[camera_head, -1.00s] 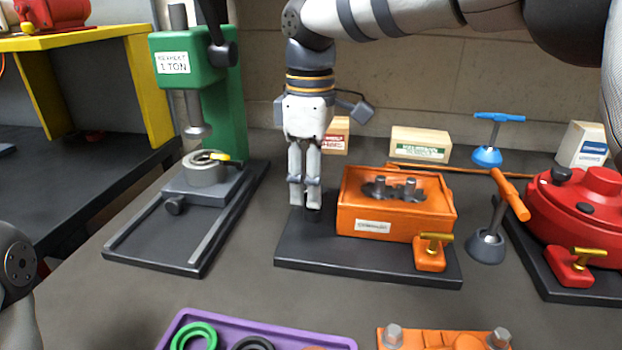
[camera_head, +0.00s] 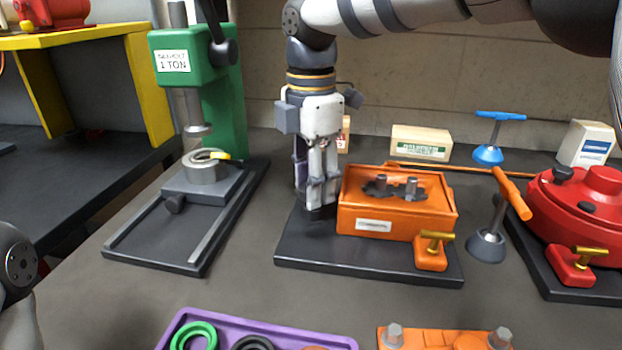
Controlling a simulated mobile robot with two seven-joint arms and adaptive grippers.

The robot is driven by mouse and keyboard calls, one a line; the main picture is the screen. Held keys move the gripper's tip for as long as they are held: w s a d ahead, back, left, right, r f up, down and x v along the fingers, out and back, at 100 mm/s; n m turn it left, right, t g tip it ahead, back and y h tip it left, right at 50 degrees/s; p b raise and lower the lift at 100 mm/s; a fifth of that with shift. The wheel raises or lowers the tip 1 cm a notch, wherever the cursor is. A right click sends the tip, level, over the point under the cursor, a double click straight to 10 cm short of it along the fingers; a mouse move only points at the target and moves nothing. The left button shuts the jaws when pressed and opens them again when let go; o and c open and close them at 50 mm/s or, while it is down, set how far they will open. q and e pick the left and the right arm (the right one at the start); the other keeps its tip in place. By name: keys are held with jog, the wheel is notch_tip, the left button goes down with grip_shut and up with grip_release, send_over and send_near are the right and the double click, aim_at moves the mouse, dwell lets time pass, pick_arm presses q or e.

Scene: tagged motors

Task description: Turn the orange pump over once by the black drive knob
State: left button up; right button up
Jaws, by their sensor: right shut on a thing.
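The orange pump (camera_head: 396,209) is a box-shaped body with two grey posts on top and a label on its front. It sits on a dark base plate (camera_head: 340,260). My right gripper (camera_head: 318,203) points down at the left end of the pump, its fingers shut around the black drive knob. The knob itself is mostly hidden by the fingers; only dark parts show around their tips. My left gripper is not in view; only a piece of my left arm shows at the left edge.
A small orange block with a brass handle (camera_head: 432,252) stands at the plate's front right. A green press (camera_head: 195,60) is at the left. A red pump (camera_head: 595,205) is at the right, with a plunger with an orange handle (camera_head: 488,243) beside it. A purple tray (camera_head: 270,332) lies in front.

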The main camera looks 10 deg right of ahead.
jog(key=shift+n, duration=0.5)
jog(key=o, duration=1.2)
jog(key=shift+c, duration=0.2)
notch_tip(320, 180, up, 8)
jog(key=shift+f, duration=0.1)
